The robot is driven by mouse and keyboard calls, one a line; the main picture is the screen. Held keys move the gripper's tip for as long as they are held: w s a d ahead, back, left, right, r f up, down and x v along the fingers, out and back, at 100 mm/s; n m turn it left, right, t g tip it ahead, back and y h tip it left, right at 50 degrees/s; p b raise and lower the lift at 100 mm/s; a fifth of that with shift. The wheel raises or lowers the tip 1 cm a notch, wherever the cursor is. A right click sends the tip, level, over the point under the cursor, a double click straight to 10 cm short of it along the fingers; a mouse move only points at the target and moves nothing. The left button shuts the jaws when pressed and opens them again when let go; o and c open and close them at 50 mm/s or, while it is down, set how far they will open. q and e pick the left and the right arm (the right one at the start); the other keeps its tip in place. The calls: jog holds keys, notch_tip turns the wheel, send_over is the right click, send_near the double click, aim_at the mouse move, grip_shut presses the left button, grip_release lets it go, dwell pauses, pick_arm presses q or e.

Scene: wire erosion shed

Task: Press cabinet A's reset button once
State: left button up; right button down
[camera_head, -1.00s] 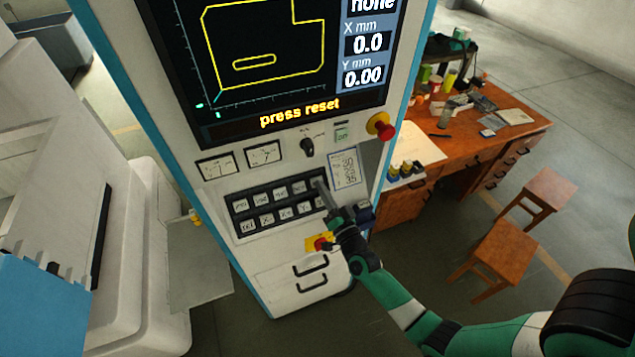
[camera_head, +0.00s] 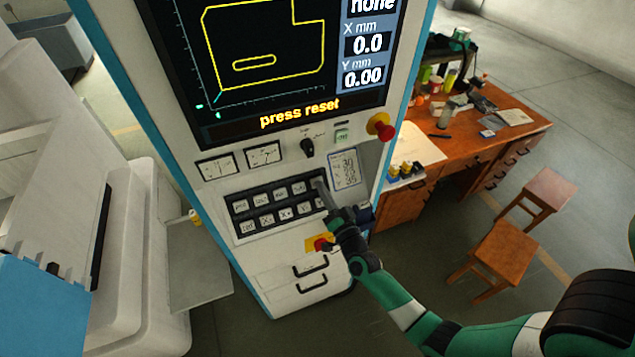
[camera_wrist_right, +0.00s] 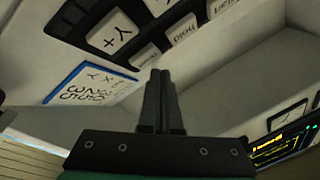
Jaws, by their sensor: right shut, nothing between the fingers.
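The cabinet (camera_head: 205,160) stands in front of me, with a dark key panel (camera_head: 233,213) of two rows of pale keys. Its screen (camera_head: 270,60) reads "press reset". My right gripper (camera_head: 320,186) is shut and empty, its fingertips at the panel's upper right end, covering part of it. In the right wrist view the shut fingers (camera_wrist_right: 160,75) point close to a small key (camera_wrist_right: 146,56), its label too small to read surely. Beside it are the hold key (camera_wrist_right: 181,30) and the Y+ key (camera_wrist_right: 112,34). I cannot tell whether the fingertips touch a key. My left gripper is out of view.
A red mushroom knob (camera_head: 380,125) and a black rotary switch (camera_head: 307,147) sit above the panel. A red knob on yellow (camera_head: 320,244) is below it, close to my right gripper. A wooden desk (camera_head: 470,140) and stools (camera_head: 495,252) stand to the right.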

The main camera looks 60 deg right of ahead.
dwell(0.6)
jog(key=shift+w+d+f+b, duration=0.25)
jog(key=shift+b, duration=0.1)
jog(key=shift+w+d+f+b, duration=0.2)
jog(key=shift+f+b, duration=0.05)
jog(key=shift+b, duration=0.1)
dwell(0.5)
jog(key=shift+r, duration=0.1)
jog(key=shift+s+a+r+p, duration=0.25)
jog(key=shift+a+r+p, duration=0.1)
jog(key=shift+p, duration=0.3)
jog(key=shift+s+a+r, duration=0.1)
jog(key=shift+s, duration=0.1)
